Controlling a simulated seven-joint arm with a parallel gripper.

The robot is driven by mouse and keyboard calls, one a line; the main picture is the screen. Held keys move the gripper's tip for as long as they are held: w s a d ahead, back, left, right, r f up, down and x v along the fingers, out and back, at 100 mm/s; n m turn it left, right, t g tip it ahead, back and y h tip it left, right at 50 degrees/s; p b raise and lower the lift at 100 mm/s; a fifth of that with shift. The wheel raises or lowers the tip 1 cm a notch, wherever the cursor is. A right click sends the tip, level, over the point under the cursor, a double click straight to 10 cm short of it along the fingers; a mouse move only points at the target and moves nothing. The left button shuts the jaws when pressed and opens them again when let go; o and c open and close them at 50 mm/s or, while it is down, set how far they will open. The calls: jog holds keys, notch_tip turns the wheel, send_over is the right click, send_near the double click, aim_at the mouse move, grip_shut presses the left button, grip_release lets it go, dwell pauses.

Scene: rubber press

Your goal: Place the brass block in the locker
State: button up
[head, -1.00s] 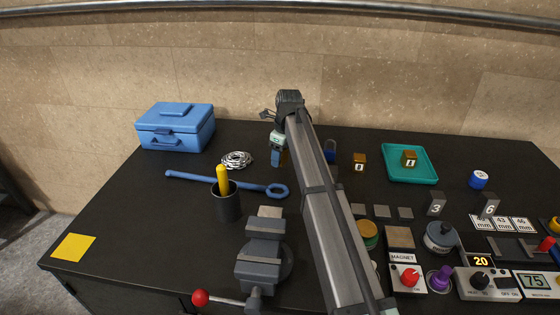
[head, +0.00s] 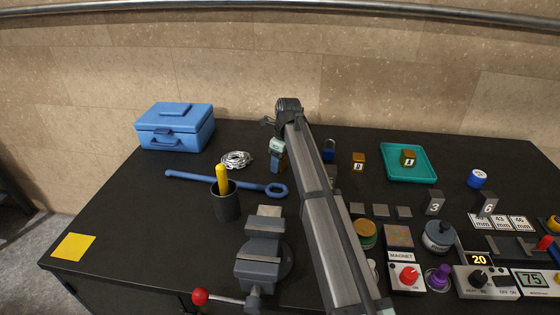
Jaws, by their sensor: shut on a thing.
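My gripper (head: 278,163) is at the far end of my arm, over the back middle of the table, left of the arm. It is shut on a small brass-coloured block (head: 285,160), of which only a sliver shows beside the blue fingers. Whether the block touches the table cannot be told. Two similar lettered brass-coloured blocks show: one on the black table (head: 359,162), one in the teal tray (head: 408,157). No locker can be clearly made out. A closed blue box (head: 175,129) stands at the back left.
The teal tray (head: 430,176) and several instruments are on the right. The front left is mostly clear around a yellow square (head: 73,247).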

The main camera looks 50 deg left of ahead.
jog(key=o, duration=1.4)
jog(key=shift+s+d+f, duration=0.1)
jog(key=shift+d+f, duration=0.15)
jog(key=shift+f, duration=0.4)
jog(key=shift+c, duration=0.2)
jog(key=shift+o, duration=0.3)
jog(key=shift+s+d, duration=0.1)
jog(key=shift+s, duration=0.05)
jog(key=shift+r, duration=0.45)
notch_tip(320, 180, up, 12)
jog(key=w, duration=0.1)
jog(key=shift+d+r, duration=0.25)
jog(key=shift+d, duration=0.15)
jog(key=shift+w, duration=0.1)
